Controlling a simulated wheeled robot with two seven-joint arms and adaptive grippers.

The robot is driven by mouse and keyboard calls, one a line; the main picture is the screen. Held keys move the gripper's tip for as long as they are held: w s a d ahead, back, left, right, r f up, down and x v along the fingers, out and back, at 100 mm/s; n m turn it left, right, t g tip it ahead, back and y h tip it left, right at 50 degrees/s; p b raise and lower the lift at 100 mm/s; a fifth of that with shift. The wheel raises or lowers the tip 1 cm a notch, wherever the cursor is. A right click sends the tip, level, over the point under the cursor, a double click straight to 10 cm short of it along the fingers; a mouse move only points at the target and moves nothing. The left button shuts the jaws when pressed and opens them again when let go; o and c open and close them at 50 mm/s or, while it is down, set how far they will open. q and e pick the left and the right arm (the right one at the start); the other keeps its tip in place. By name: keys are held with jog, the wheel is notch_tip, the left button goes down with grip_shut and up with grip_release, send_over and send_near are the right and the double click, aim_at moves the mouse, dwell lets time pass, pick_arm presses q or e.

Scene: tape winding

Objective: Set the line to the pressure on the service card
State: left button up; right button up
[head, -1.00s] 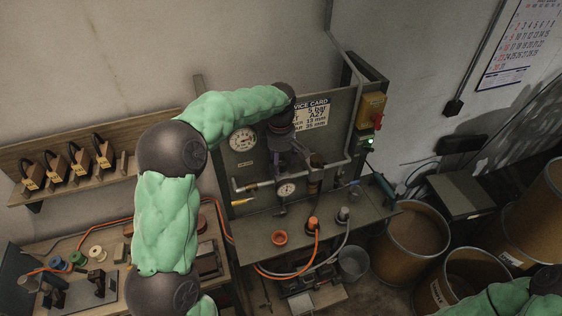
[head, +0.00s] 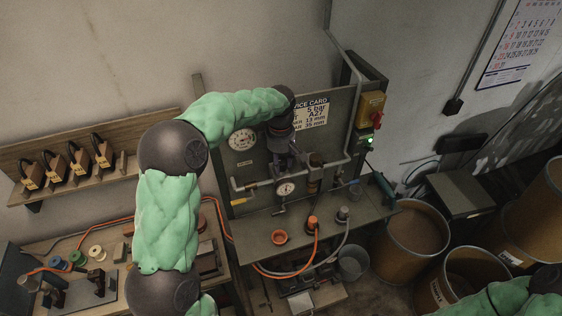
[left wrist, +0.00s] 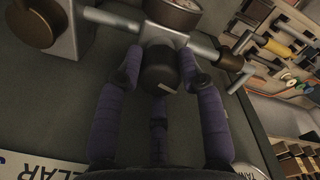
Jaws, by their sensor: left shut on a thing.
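The service card (head: 312,112) hangs on the grey panel, partly hidden by my left arm; "5 bar" shows on it. My left gripper (head: 286,166) is at the panel's pipe line, just above the small gauge (head: 286,189). In the left wrist view, its purple-wrapped fingers (left wrist: 160,85) are shut around a dark round knob (left wrist: 160,70). The gauge (left wrist: 175,12) shows beyond the knob, at the top edge. The small gauge's reading is too small to tell. My right gripper is not in view; only green arm links show at bottom right.
A larger gauge (head: 242,139) sits left of my gripper. Orange and grey hoses run from the panel's shelf (head: 258,245). Brown drums (head: 412,238) stand at right.

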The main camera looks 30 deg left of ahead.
aim_at(280, 161)
pick_arm(q)
jog(key=shift+m, duration=1.2)
jog(key=o, duration=1.1)
jog(key=shift+a+f, duration=0.1)
jog(key=shift+a, duration=0.05)
jog(key=shift+o, duration=0.2)
notch_tip(280, 161, up, 12)
jog(key=shift+s, duration=0.2)
